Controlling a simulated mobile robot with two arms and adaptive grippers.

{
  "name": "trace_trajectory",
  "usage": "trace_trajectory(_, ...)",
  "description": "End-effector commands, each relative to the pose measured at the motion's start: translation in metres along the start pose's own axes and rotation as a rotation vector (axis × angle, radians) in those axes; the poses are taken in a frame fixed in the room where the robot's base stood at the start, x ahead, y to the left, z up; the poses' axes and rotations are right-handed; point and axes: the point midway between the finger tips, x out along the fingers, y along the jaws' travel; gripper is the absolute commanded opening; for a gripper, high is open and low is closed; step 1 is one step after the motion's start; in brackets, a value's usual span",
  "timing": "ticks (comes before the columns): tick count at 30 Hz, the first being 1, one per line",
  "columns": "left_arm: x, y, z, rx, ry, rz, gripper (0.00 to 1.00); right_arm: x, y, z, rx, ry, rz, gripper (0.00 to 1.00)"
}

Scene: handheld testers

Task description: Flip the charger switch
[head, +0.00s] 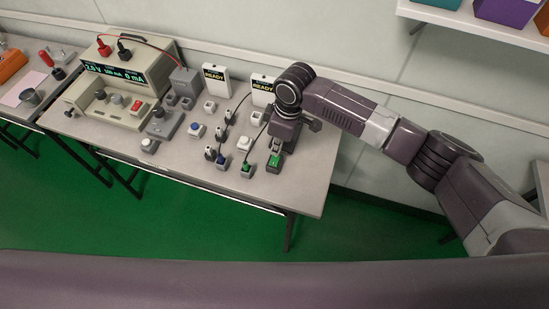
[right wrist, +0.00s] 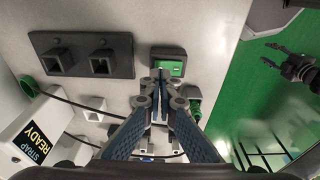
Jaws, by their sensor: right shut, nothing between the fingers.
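A green rocker switch in a small housing (head: 274,161) sits near the right end of the bench, and I take it for the charger switch. It also shows in the right wrist view (right wrist: 172,68). My right gripper (right wrist: 160,76) is shut and empty, its fingertips close together at the switch's near edge. I cannot tell whether they touch it. In the head view the right gripper (head: 277,144) is partly hidden under its own wrist, just behind the switch. My left gripper (right wrist: 268,55) shows at the right of the wrist view, fingers apart, over the green floor.
Two white READY testers (head: 215,80) stand along the back of the bench (head: 310,190). Several small blocks and plugs with black cables crowd left of the switch. A power supply (head: 120,80) stands further left. The wrist view shows a dark two-socket block (right wrist: 82,55).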

Motion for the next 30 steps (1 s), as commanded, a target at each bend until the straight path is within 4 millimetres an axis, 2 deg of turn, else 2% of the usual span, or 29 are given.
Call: trace_trajectory(30, 0.007, 0.000, 0.001, 0.000, 0.000, 0.000, 0.40, 0.016, 0.000, 0.002, 0.001, 0.000, -0.001, 0.00)
